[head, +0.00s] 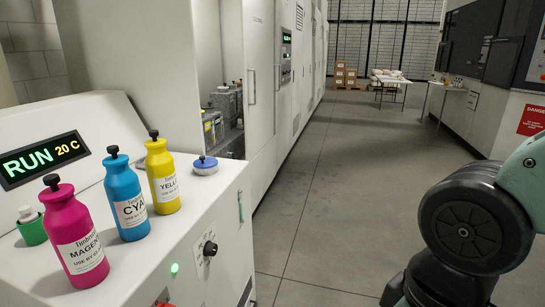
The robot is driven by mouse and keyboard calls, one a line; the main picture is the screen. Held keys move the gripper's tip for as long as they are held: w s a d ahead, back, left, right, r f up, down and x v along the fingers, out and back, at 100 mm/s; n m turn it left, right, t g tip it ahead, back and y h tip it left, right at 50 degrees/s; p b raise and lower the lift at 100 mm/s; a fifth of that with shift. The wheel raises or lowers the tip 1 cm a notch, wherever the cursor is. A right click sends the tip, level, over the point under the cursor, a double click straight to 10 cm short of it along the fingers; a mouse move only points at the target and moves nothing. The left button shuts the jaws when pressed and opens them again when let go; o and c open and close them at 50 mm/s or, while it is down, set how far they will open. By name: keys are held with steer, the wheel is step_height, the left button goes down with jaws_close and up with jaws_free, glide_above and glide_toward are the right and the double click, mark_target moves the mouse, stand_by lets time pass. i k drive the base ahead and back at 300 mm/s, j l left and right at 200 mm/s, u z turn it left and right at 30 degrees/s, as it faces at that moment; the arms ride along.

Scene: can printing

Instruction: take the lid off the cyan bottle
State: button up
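The cyan bottle (128,204) stands upright on the white machine top at the left of the head view, between a magenta and a yellow bottle. Its label reads "CYA", with the rest turned out of sight. Its black knobbed lid (113,152) is on its neck. Part of my arm shows at the right edge, well apart from the bottles. My gripper is not in view.
The magenta bottle (70,236) and yellow bottle (161,178) stand close on either side, both with lids on. A display (44,159) reads "RUN 20 C". The floor aisle (325,190) is clear.

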mark_target(115, 159)
steer(key=i+l+z, duration=0.15)
steer(key=i, duration=0.7)
steer(key=i+l+z, duration=0.15)
steer(key=i, duration=0.7)
steer(key=i+l+u, duration=0.1)
steer(key=i+u, duration=0.35)
steer(key=i+l+u, duration=0.2)
steer(key=u, duration=0.3)
steer(key=i+l+u, duration=0.65)
steer(key=l+u, duration=0.15)
steer(key=u, duration=0.15)
steer(key=i+l+u, duration=0.15)
steer(key=l+u, duration=0.8)
steer(key=i+l, duration=0.05)
steer(key=l, duration=0.05)
